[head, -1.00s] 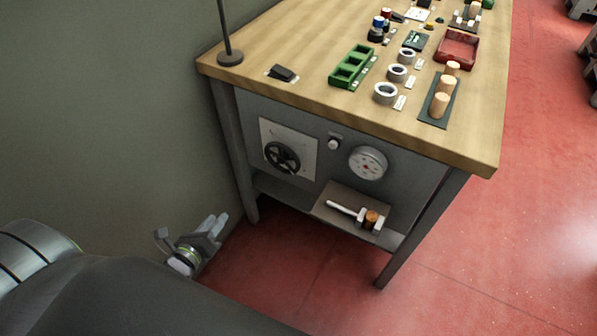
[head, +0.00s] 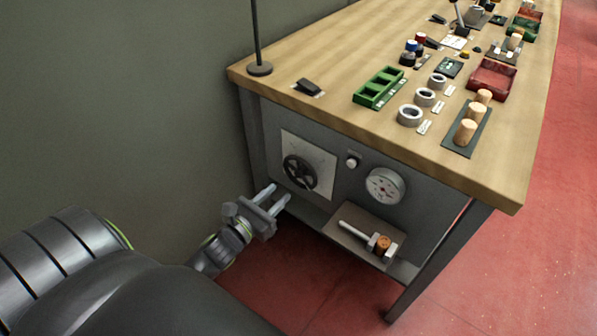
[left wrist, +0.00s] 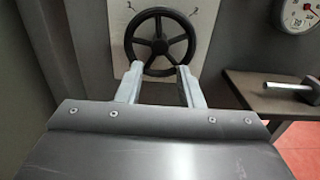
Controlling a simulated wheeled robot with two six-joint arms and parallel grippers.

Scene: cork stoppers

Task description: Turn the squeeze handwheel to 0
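The squeeze handwheel (head: 299,172) is a black spoked wheel on a pale square plate (head: 318,156) on the grey front panel of the bench. In the left wrist view the handwheel (left wrist: 160,41) is upright, just beyond my fingertips. My left gripper (head: 279,194) is open and empty, with its two fingers apart and pointing at the wheel's lower part. In the left wrist view the gripper (left wrist: 161,76) has its fingertips at the lower rim; I cannot tell whether they touch it. The marks on the plate are too small to read. My right gripper does not show.
A round dial gauge (head: 385,186) and a small knob (head: 352,162) are right of the plate. Below, a shelf (head: 352,226) holds a press-like device with a cork (head: 381,243). The wooden benchtop (head: 330,65) overhangs the panel. A wall stands left.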

